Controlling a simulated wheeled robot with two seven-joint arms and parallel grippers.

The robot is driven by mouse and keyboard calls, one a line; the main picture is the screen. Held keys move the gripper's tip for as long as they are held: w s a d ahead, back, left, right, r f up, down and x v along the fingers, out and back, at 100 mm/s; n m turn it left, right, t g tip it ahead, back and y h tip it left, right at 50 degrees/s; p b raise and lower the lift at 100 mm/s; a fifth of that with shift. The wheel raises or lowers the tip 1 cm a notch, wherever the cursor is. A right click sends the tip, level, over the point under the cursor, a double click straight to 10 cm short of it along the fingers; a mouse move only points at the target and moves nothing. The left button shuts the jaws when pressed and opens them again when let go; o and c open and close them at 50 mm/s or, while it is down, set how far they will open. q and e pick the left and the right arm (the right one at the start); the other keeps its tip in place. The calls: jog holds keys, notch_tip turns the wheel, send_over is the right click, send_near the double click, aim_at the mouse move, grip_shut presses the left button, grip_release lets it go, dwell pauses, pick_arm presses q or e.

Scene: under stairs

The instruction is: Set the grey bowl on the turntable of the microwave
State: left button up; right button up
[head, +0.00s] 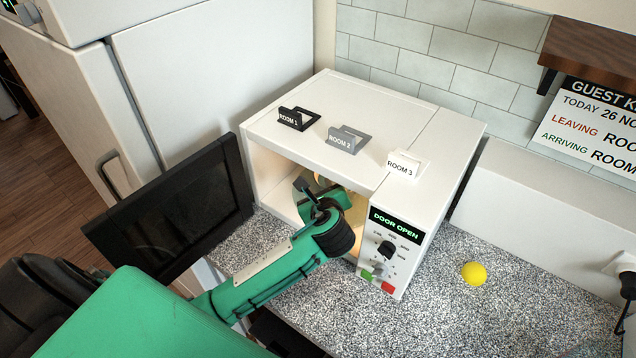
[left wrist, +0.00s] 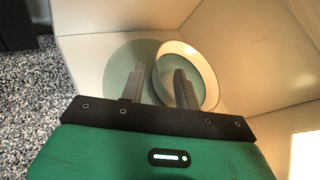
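The white microwave (head: 410,140) stands on the counter with its dark door (head: 175,215) swung open to the left. Its display reads DOOR OPEN. In the left wrist view the round greenish turntable (left wrist: 118,68) lies on the cavity floor. The bowl (left wrist: 207,68), pale-rimmed with a grey-green inside, overlaps the turntable's right part. My left gripper (left wrist: 160,82) is inside the cavity with its fingers apart. One finger is over the bowl's inside and the other is outside its left rim. In the head view my left gripper (head: 312,192) largely hides the cavity. My right gripper is not in view.
Holders marked ROOM 1 (head: 297,118), ROOM 2 (head: 346,139) and ROOM 3 (head: 405,164) stand on the microwave's top. The cavity walls are close around my left gripper.

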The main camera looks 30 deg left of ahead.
pick_arm(q)
jog(key=v, duration=0.5)
jog(key=shift+s+d+r+b, duration=0.1)
jog(key=shift+s+d+b, duration=0.05)
jog(key=shift+b, duration=0.15)
